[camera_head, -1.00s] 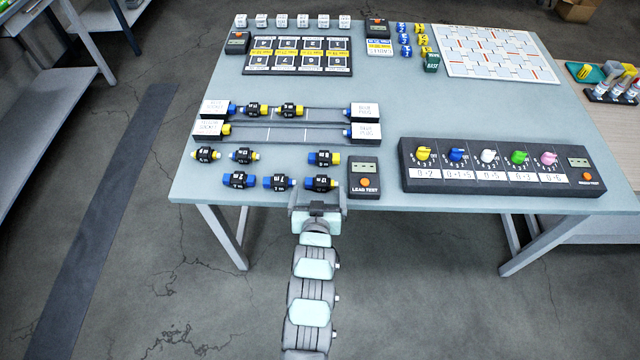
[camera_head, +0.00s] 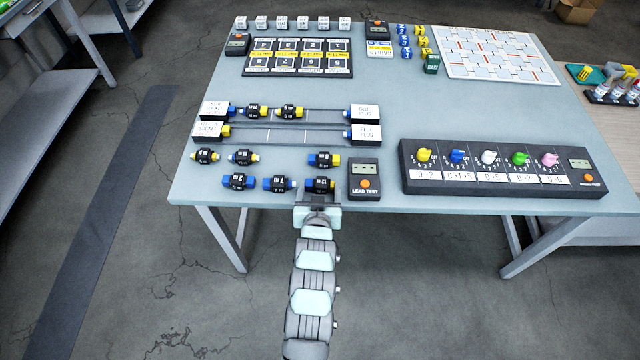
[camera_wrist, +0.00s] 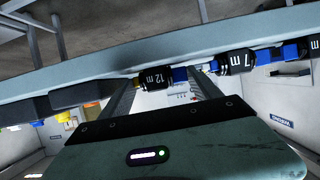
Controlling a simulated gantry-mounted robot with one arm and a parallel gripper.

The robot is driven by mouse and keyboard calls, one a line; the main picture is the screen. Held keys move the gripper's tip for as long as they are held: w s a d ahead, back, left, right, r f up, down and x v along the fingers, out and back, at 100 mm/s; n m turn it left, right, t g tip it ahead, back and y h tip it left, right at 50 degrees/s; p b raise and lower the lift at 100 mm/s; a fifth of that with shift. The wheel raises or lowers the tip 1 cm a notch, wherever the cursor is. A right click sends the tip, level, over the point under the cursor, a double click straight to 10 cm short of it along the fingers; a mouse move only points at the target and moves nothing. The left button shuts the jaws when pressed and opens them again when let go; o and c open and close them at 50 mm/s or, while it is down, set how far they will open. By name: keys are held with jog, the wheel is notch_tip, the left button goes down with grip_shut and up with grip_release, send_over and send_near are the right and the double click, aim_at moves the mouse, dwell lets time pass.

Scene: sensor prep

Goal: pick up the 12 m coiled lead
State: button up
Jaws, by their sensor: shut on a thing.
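The 12 m coiled lead (camera_head: 319,184) is a black coil with a blue end and a yellow end. It lies at the table's front edge, just left of the lead test box. In the wrist view the lead (camera_wrist: 157,79) shows its "12 m" label between the two fingers. My gripper (camera_head: 318,194) reaches in from the front edge and is shut on this lead. The fingers (camera_wrist: 163,92) run up to the coil in the wrist view. The lead appears still at table level.
Other coiled leads lie close by, including the 7 m lead (camera_wrist: 235,62) and one behind (camera_head: 323,159). The lead test box (camera_head: 364,180) stands just to the right. Two racks with end blocks (camera_head: 290,134) lie behind. A panel with coloured knobs (camera_head: 500,175) is farther right.

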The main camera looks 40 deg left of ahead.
jog(key=c, duration=0.4)
